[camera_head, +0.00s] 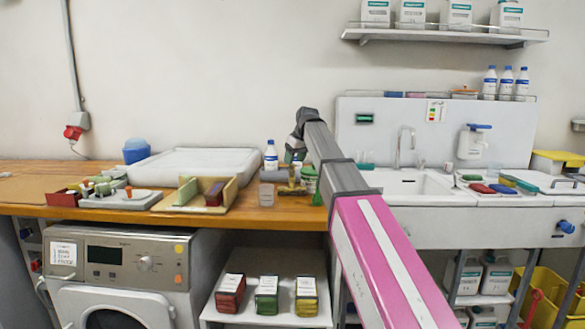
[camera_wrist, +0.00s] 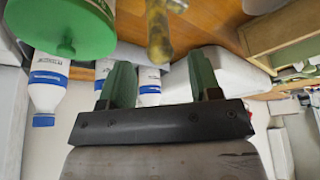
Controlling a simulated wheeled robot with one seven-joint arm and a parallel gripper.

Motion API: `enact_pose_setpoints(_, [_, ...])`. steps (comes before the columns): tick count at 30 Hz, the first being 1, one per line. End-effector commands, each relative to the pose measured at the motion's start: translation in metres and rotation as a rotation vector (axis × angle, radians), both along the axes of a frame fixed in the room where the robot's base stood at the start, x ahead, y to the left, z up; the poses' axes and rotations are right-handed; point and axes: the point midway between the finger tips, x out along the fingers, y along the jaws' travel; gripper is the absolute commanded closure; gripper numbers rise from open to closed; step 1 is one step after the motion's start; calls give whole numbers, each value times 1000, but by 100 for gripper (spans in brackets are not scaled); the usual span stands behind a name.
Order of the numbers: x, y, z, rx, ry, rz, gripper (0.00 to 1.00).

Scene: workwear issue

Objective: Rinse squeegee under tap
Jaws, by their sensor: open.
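The tap (camera_head: 405,147) is a slim grey spout over the white sink (camera_head: 425,187), right of my arm in the head view. I cannot pick out a squeegee for certain. A yellow-brown, handle-like object (camera_head: 291,187) stands on the wooden bench. It also shows in the wrist view (camera_wrist: 159,38), beyond the fingertips and roughly between them. My gripper (camera_head: 295,156) is above the bench left of the sink. In the wrist view its two green fingers (camera_wrist: 160,70) are apart, with nothing held between them.
A green round-topped object (camera_wrist: 62,28) and white bottles with blue caps (camera_wrist: 45,85) are close by in the wrist view. A white tray (camera_head: 190,163) and a wooden box (camera_head: 195,195) lie left on the bench. Coloured items (camera_head: 482,188) lie right of the sink.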

Motion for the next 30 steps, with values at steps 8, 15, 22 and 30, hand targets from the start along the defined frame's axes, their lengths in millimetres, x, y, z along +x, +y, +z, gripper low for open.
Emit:
enact_pose_setpoints(8, [-14, -14, 47, 0, -1, -1, 43])
enact_pose_setpoints(15, [-19, -18, 64, 0, 0, -1, 43])
enact_pose_setpoints(22, [-20, -19, 65, -1, 1, 0, 43])
enact_pose_setpoints(30, [-20, -19, 64, -1, 1, 0, 56])
